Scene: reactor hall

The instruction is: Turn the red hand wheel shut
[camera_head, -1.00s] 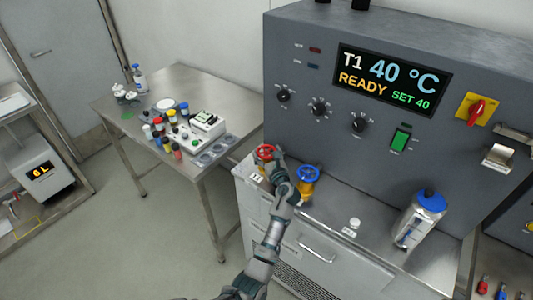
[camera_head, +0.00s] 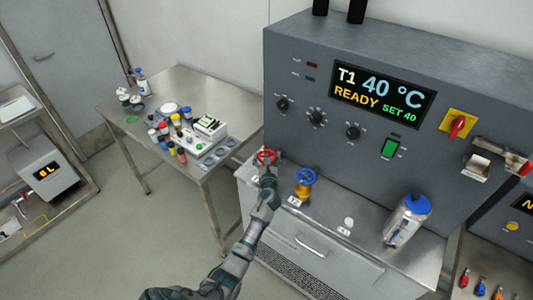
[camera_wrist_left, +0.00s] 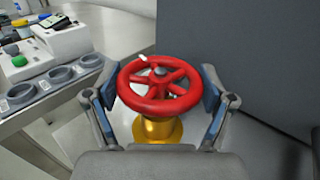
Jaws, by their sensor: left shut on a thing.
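The red hand wheel (camera_head: 267,155) sits on the left end of the steel ledge in the head view. In the left wrist view the red wheel (camera_wrist_left: 160,84) fills the middle, on a yellow valve body (camera_wrist_left: 158,128), with a small white mark on its rim at the upper left. My left gripper (camera_head: 266,169) is shut on the wheel; its two fingers (camera_wrist_left: 160,92) press the rim from the left and right sides in the wrist view. My right gripper is not in view.
A blue hand wheel (camera_head: 305,176) on a yellow body stands just right of the red one. A bottle with a blue cap (camera_head: 407,222) stands further right on the ledge. The grey cabinet (camera_head: 290,75) rises behind. A steel table (camera_head: 185,85) with jars is at left.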

